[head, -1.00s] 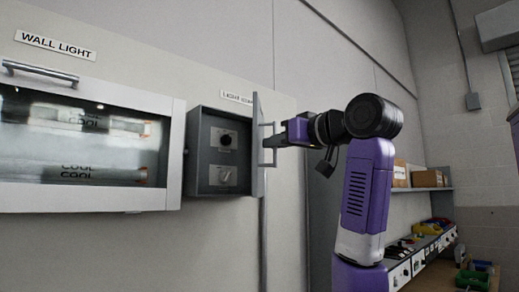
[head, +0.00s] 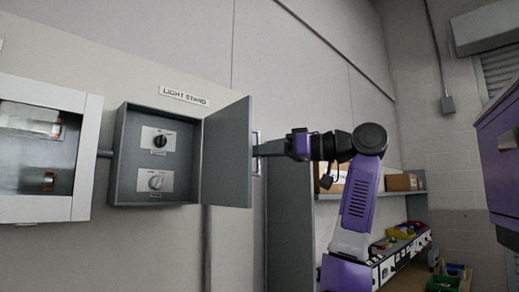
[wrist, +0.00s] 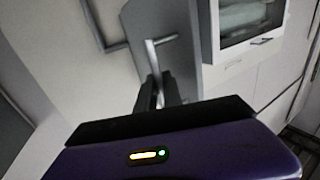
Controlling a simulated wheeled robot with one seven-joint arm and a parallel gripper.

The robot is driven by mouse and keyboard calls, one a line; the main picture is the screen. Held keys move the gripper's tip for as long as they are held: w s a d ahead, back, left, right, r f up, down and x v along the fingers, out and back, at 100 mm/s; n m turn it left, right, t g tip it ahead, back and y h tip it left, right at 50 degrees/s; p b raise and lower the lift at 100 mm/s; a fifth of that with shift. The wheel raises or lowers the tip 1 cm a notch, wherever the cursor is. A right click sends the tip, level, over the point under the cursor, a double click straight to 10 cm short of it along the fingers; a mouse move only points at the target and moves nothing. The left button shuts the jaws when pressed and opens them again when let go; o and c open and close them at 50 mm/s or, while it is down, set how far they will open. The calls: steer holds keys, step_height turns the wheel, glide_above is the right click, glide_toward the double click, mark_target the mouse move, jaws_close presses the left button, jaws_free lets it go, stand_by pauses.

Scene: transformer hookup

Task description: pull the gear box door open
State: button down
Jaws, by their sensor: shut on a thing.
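The grey gear box (head: 157,155) is on the wall, and its inside shows two knobs on light plates. Its door (head: 228,153) stands open, swung out to the right on its right side. The door's handle (head: 256,152) is on its outer face. My gripper (head: 262,149) is at the handle, to the right of the door. In the wrist view my gripper's dark fingers (wrist: 158,92) are shut on the handle (wrist: 152,57), in front of the grey door (wrist: 172,50). The fingertips' exact contact is small and partly hidden.
A white-framed glass cabinet (head: 85,158) hangs left of the box. A label (head: 184,95) is on the wall above the box. At the right are a shelf with cardboard boxes (head: 403,182) and a workbench with bins. A purple cabinet (head: 503,165) stands at the right edge.

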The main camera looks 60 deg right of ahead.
steer(key=shift+d+y, duration=0.3)
steer(key=c, duration=1.5)
jaws_free()
steer(key=b+v, duration=0.2)
steer(key=v, duration=0.5)
steer(key=shift+s+b, duration=0.35)
steer(key=shift+b, duration=0.05)
steer(key=shift+d, duration=0.1)
